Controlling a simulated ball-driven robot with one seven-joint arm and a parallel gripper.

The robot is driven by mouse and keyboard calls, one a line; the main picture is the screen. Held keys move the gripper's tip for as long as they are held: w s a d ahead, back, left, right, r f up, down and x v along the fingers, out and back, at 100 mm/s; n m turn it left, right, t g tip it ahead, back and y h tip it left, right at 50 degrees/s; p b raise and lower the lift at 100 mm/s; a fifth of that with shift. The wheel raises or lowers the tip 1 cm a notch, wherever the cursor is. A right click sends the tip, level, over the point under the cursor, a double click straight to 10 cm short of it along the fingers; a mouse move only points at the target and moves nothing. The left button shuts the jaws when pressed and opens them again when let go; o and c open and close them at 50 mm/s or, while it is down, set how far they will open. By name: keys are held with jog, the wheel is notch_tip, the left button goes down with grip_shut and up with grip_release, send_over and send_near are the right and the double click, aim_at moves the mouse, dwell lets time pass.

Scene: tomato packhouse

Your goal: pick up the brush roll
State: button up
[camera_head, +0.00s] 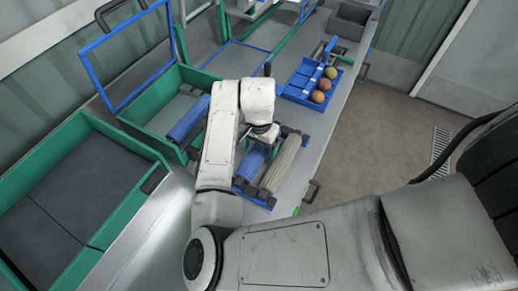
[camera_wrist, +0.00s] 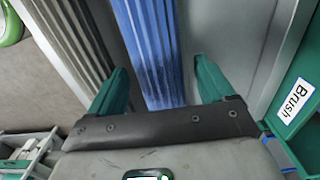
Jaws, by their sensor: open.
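A blue, finely ribbed roll, which looks like the brush roll (camera_wrist: 152,38), runs lengthwise between my gripper's two green fingers in the wrist view. My gripper (camera_wrist: 158,80) is open, one finger on each side of the roll; I cannot tell whether either touches it. In the head view this blue roll (camera_head: 252,165) lies in a rack on the bench beside a pale ribbed roller (camera_head: 284,163), partly hidden by my arm. The pale roller also shows left of the fingers in the wrist view (camera_wrist: 65,40). My fingertips are hidden in the head view.
A green bin labelled "Brush" (camera_wrist: 296,100) stands at right in the wrist view. Another blue roll (camera_head: 188,118) lies at a green bin's edge (camera_head: 150,138). A green bin with dark mats (camera_head: 130,150) is at left. A blue tray (camera_head: 298,98) holds tomatoes.

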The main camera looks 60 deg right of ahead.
jog(key=shift+f, duration=0.55)
jog(key=c, duration=1.3)
jog(key=shift+o, duration=0.2)
jog(key=shift+r, duration=0.1)
